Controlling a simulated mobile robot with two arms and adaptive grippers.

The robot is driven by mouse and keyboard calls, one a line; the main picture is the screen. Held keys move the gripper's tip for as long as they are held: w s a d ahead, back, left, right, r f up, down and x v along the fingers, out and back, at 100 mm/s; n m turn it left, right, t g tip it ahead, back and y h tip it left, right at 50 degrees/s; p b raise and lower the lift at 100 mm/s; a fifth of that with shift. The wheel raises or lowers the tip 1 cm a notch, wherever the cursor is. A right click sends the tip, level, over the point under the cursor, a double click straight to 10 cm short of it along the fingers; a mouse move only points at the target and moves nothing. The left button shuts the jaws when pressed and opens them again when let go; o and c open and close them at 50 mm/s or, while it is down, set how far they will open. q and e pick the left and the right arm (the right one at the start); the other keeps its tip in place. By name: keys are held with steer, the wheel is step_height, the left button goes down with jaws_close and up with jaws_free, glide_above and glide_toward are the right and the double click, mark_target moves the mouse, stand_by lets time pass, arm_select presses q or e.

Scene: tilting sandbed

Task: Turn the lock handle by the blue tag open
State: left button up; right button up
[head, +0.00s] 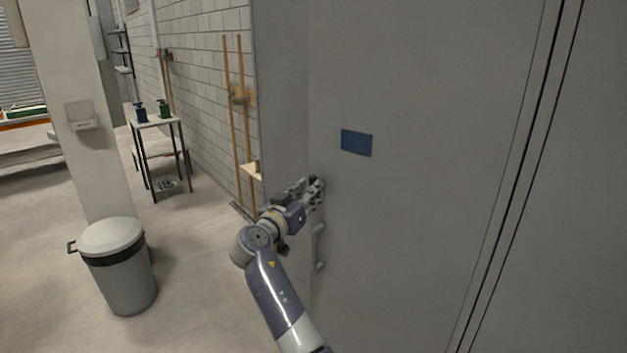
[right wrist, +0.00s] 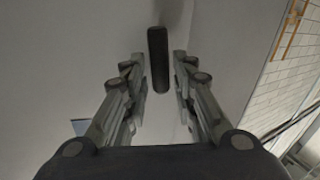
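The blue tag (head: 357,142) is a flat rectangle on the large grey door (head: 430,130). A corner of it shows at the left in the right wrist view (right wrist: 80,126). The lock handle (right wrist: 158,60) is a dark, rounded bar, upright in the right wrist view. My right gripper (head: 316,188) is at the door, below and left of the tag, and hides most of the handle in the head view. In the right wrist view its fingers (right wrist: 158,92) are apart, one on each side of the handle's near end, with gaps visible. My left gripper is not in view.
A grey pull handle (head: 319,247) is on the door just below my right gripper. A lidded bin (head: 122,275) stands on the floor at left. A small table (head: 156,123) with two pump bottles stands further back. Open floor lies between them and the door.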

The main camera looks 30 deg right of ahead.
steer(key=x, duration=0.2)
steer(key=shift+w+d+r+p, duration=0.15)
steer(key=shift+d+p, duration=0.15)
steer(key=shift+p, duration=0.05)
steer(key=shift+w+d, duration=0.3)
steer(key=shift+d, duration=0.15)
